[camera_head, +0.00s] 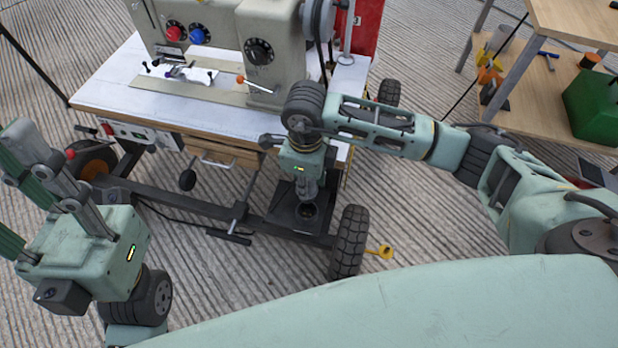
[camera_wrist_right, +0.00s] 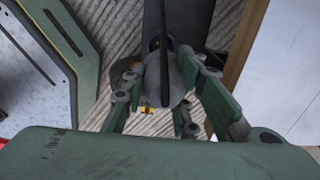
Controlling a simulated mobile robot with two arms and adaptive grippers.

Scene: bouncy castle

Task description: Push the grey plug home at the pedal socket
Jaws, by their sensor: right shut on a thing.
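My right gripper (camera_head: 307,188) points down over the dark pedal unit (camera_head: 282,212) under the sewing machine table. In the right wrist view my right gripper (camera_wrist_right: 172,100) is shut on the grey plug (camera_wrist_right: 178,84), a round grey body between the finger pads. A black cable (camera_wrist_right: 165,40) runs across it. A dark round opening (camera_head: 308,211), apparently the socket, shows just below the fingers in the head view. The plug's lower end is hidden, so I cannot tell whether it sits in the socket. My left gripper (camera_head: 12,205) is empty at the left edge, its pads apart.
The sewing machine (camera_head: 265,40) stands on a white-topped table (camera_head: 110,85) with a dark wheeled frame. A black tyre (camera_head: 349,240) stands right of the pedal unit, with a yellow key-shaped part (camera_head: 380,251) beside it. A wooden shelf (camera_head: 540,95) is at the upper right.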

